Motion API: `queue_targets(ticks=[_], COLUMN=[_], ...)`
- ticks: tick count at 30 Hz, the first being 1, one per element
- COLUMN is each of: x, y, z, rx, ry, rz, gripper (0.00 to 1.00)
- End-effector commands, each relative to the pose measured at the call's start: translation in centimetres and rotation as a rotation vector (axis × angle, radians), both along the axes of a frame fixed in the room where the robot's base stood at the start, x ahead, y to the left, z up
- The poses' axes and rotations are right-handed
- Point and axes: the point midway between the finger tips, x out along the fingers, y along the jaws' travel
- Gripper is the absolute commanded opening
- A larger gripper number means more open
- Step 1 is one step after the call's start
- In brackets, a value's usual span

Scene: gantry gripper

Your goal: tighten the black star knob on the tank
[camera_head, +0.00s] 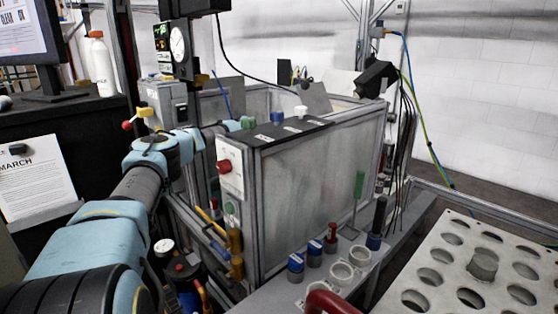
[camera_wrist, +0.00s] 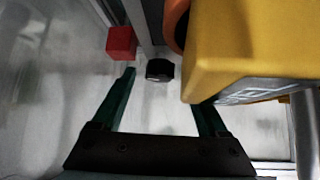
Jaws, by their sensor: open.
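In the wrist view my gripper (camera_wrist: 166,88) is open, with its two dark green fingers apart and nothing between them. A small black piece (camera_wrist: 160,70) lies beyond the fingertips, near the gap between them; it may be the black star knob, but its star shape cannot be made out. In the head view the tank (camera_head: 310,185) is a framed box with cloudy clear walls. My blue and black arm reaches to its far left side, and my gripper is hidden there. I cannot pick out a black star knob in the head view.
A yellow block (camera_wrist: 250,50) stands close to the right finger and partly covers it. A red block (camera_wrist: 121,42) is beyond the left finger. A holed plate (camera_head: 450,283) is at front right.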

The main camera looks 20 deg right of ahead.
Motion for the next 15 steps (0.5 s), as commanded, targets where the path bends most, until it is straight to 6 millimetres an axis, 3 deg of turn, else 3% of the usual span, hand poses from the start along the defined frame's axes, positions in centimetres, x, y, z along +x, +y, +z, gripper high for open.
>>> queue_targets(ticks=[7,15], x=[-0.02,-0.02], y=[-0.07,-0.05], z=[-0.08,-0.06], rx=[0.0,0.0], ry=[0.0,0.001], rz=[-0.001,-0.001], gripper=[0.77,0.46])
